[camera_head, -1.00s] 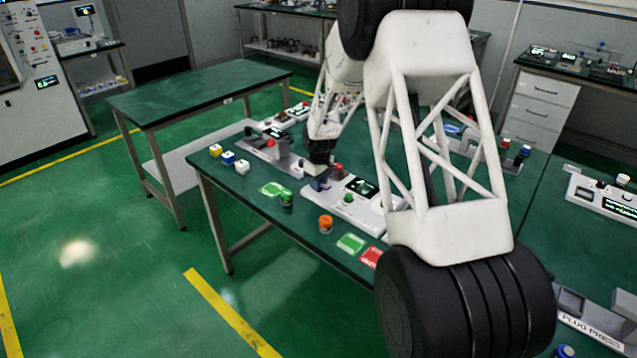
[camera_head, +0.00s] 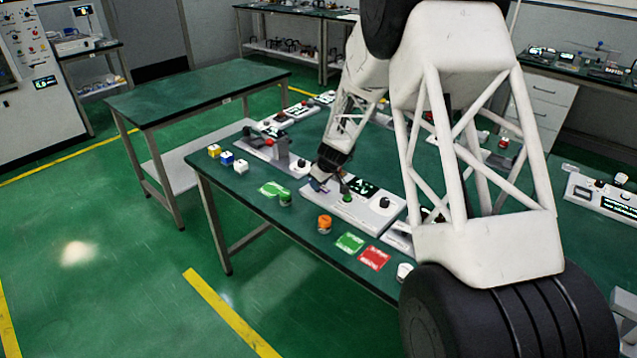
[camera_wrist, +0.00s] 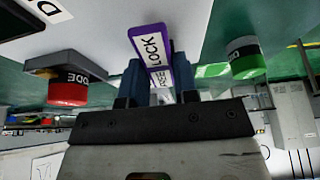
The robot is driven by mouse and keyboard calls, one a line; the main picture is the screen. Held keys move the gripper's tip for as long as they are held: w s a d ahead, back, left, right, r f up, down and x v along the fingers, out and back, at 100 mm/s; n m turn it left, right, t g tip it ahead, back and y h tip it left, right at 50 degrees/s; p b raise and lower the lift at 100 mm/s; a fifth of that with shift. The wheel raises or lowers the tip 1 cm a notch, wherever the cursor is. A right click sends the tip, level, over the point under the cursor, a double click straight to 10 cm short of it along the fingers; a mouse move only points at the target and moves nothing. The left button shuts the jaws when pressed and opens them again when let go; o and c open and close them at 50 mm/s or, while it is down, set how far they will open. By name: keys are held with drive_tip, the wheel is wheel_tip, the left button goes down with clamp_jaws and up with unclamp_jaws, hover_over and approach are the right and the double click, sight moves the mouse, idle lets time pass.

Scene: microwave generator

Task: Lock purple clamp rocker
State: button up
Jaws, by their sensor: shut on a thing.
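The purple clamp rocker (camera_wrist: 154,50) shows in the wrist view, with a white label that reads LOCK and a second, partly hidden label below it. My gripper (camera_wrist: 158,76) has its two blue fingers on either side of the rocker and is shut on it. In the head view my gripper (camera_head: 320,180) is low at the left end of a white device (camera_head: 375,219) with a dark screen. The rocker is too small there to read its tilt, and my fingers cover its lower part in the wrist view.
A green button (camera_wrist: 246,57) and a red button (camera_wrist: 67,93) flank the rocker in the wrist view. In the head view a green knob (camera_head: 285,198), an orange knob (camera_head: 325,224) and green and red cards (camera_head: 374,258) lie near the table's front edge.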

sight(327, 191)
drive_tip(key=shift+s+t, duration=0.1)
drive_tip(key=shift+t, duration=0.2)
idle(0.4)
drive_tip(key=o, duration=0.9)
drive_tip(key=shift+d+r, duration=0.1)
drive_tip(key=shift+r, duration=0.05)
drive_tip(key=shift+v, duration=3.35)
drive_tip(key=shift+s+d+r, duration=0.15)
drive_tip(key=shift+d+r, duration=0.1)
drive_tip(key=shift+r, duration=0.1)
drive_tip(key=shift+s+r, duration=0.1)
drive_tip(key=shift+r, duration=0.05)
